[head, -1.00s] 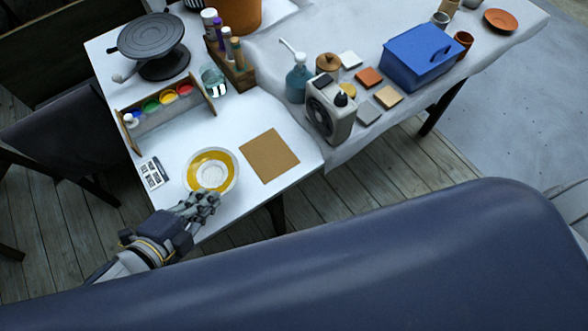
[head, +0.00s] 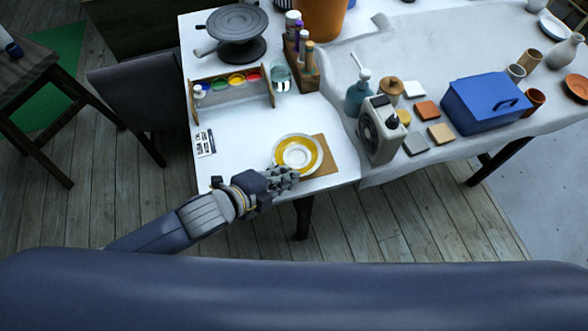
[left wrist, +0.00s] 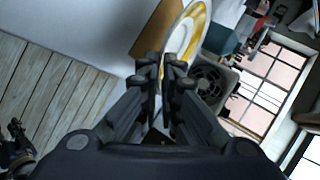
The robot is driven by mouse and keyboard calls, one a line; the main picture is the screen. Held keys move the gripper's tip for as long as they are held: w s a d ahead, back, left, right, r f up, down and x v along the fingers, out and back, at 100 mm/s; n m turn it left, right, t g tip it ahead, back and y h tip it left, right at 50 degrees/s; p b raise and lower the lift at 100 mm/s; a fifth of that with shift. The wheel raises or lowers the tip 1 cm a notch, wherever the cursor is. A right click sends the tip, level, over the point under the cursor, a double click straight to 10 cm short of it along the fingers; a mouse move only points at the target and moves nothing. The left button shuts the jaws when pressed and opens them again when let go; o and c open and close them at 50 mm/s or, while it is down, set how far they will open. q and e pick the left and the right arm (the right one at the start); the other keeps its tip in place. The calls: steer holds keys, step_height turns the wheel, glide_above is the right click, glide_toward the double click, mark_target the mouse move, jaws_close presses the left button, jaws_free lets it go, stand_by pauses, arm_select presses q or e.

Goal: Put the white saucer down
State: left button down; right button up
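The white saucer (head: 297,153) with a wide yellow ring is over the brown square mat (head: 325,168) and overlaps its left part. My left gripper (head: 290,174) is at its near rim. In the left wrist view the fingers (left wrist: 164,72) are shut on the rim of the saucer (left wrist: 184,38), which stands out beyond the fingertips, with the brown mat (left wrist: 158,24) behind it. Whether the saucer touches the mat is not clear. A small dark jointed part, perhaps my right gripper (left wrist: 18,145), shows at the lower left of that view; its fingers are unclear.
A paint rack (head: 232,90), a glass jar (head: 281,78) and a turntable (head: 237,30) stand behind. Bare white table (head: 235,165) lies left of the saucer.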

mark_target(305, 161)
arm_select(q)
steer(key=w+d, duration=0.2)
steer(key=w, duration=0.1)
steer(key=shift+f, duration=1.95)
steer(key=shift+f, duration=0.15)
steer(key=c, duration=2.1)
jaws_free()
steer(key=shift+s, duration=0.1)
steer(key=v, duration=1.2)
